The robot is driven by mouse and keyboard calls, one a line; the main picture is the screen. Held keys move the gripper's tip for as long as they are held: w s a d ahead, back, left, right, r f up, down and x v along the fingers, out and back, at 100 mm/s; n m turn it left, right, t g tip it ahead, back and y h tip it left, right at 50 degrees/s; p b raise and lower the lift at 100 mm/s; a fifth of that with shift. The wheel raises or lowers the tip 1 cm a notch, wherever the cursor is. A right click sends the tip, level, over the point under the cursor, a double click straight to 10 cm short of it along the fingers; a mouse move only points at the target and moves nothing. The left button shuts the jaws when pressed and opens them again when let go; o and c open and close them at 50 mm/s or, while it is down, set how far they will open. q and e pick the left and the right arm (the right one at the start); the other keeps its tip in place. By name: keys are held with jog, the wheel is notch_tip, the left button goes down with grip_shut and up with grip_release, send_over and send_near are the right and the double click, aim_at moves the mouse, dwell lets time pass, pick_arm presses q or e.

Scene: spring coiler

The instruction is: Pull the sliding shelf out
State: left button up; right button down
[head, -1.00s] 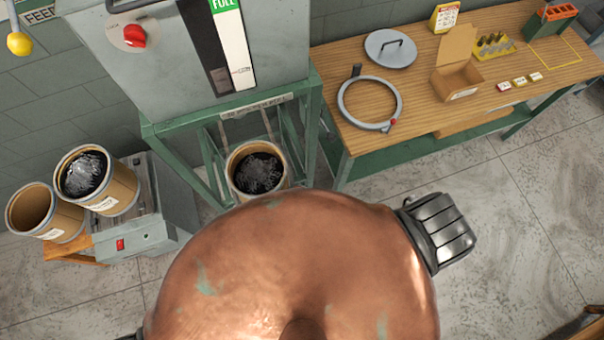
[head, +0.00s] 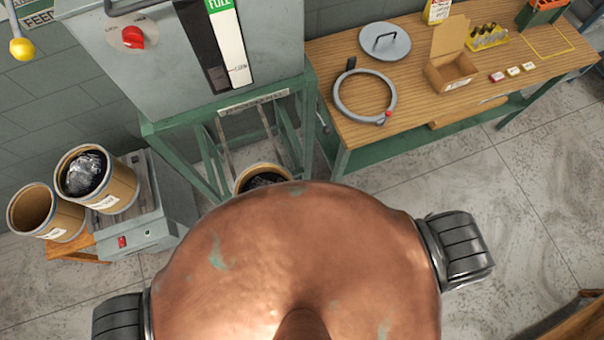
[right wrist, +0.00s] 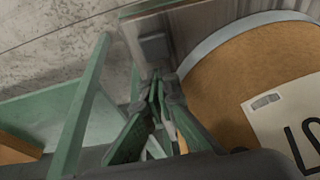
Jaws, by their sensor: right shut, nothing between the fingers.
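A cardboard drum (head: 243,184) stands low under the grey machine, mostly behind my copper-coloured body. Rails (head: 228,142) show behind it inside the green frame; the sliding shelf under the drum is hidden in the head view. In the right wrist view, the drum (right wrist: 232,85) with a white label fills the right side. A greyish slatted surface with a dark block, perhaps the shelf (right wrist: 195,32), lies beside it. My right gripper (right wrist: 161,84) is shut and empty, its tips close to the dark block; I cannot tell whether they touch. My left gripper is out of view.
The grey machine (head: 185,75) stands on its green frame (head: 190,165). A wooden workbench (head: 415,85) with a ring clamp (head: 364,98) and lid is at the right. Two drums (head: 97,185) stand at the left by a grey scale-like unit.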

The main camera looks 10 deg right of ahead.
pick_arm(q)
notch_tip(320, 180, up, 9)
jog(key=p, duration=0.9)
pick_arm(e)
jog(key=v, duration=1)
pick_arm(q)
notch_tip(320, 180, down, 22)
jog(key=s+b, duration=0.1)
jog(key=b, duration=2.1)
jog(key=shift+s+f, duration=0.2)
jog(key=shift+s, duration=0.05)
pick_arm(e)
jog(key=s+d+f+g, duration=0.1)
jog(key=s+d+f, duration=0.7)
jog(key=f, duration=0.4)
jog(key=s+d+f+g, duration=0.1)
jog(key=s+d+f, duration=0.7)
jog(key=f, duration=0.4)
jog(key=s+d+f, duration=0.9)
jog(key=s+f, duration=0.1)
jog(key=f, duration=0.2)
jog(key=shift+f+g+h, duration=0.3)
jog(key=shift+f+g, duration=0.05)
jog(key=shift+g, duration=0.05)
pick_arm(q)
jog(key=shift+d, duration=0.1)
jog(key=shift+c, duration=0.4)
pick_arm(e)
jog(key=shift+d, duration=0.15)
